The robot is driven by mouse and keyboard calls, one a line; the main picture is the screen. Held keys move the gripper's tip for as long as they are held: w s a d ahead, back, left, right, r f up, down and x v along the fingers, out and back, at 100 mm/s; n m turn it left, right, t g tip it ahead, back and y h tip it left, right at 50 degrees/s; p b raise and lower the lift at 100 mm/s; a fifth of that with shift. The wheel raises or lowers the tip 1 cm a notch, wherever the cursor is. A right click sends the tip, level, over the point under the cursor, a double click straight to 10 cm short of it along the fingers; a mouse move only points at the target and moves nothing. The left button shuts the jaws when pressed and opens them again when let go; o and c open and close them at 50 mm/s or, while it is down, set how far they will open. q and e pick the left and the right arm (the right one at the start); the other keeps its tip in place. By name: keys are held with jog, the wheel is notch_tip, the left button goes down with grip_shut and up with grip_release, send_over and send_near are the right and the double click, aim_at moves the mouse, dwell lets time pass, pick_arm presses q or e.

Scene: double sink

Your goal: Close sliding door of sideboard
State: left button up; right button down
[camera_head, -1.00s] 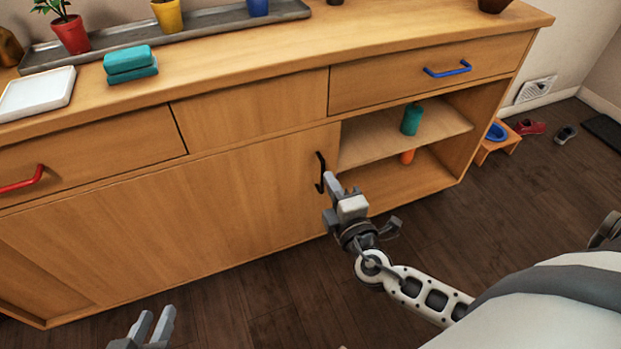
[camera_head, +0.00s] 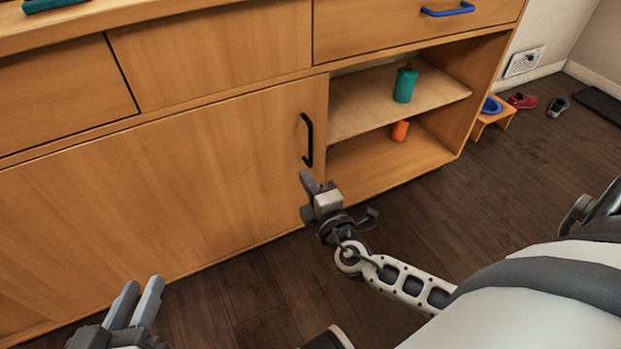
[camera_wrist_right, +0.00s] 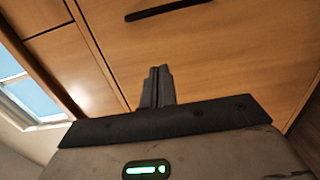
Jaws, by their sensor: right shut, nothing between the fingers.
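The sideboard's wooden sliding door (camera_head: 200,180) covers its middle and left. Its black vertical handle (camera_head: 308,140) is near the door's right edge. Right of that edge, the shelf compartment (camera_head: 365,170) stands open. My right gripper (camera_head: 307,178) is shut and empty, just below the handle in the head view. In the right wrist view its fingers (camera_wrist_right: 158,72) are together, with the black handle (camera_wrist_right: 168,10) beyond the tips and apart from them. My left gripper (camera_head: 143,281) is low at the left, in front of the door, with a narrow gap between its fingers and nothing in them.
A green bottle (camera_head: 405,84) stands on the shelf, and an orange item (camera_head: 400,131) is below it. Drawers run above, one with a blue handle (camera_head: 447,10). An orange stool (camera_head: 492,117) and shoes (camera_head: 521,101) are on the floor at right.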

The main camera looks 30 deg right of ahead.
jog(key=w+d, duration=0.5)
jog(key=w, duration=0.3)
jog(key=shift+w+b, duration=0.15)
jog(key=shift+b, duration=0.25)
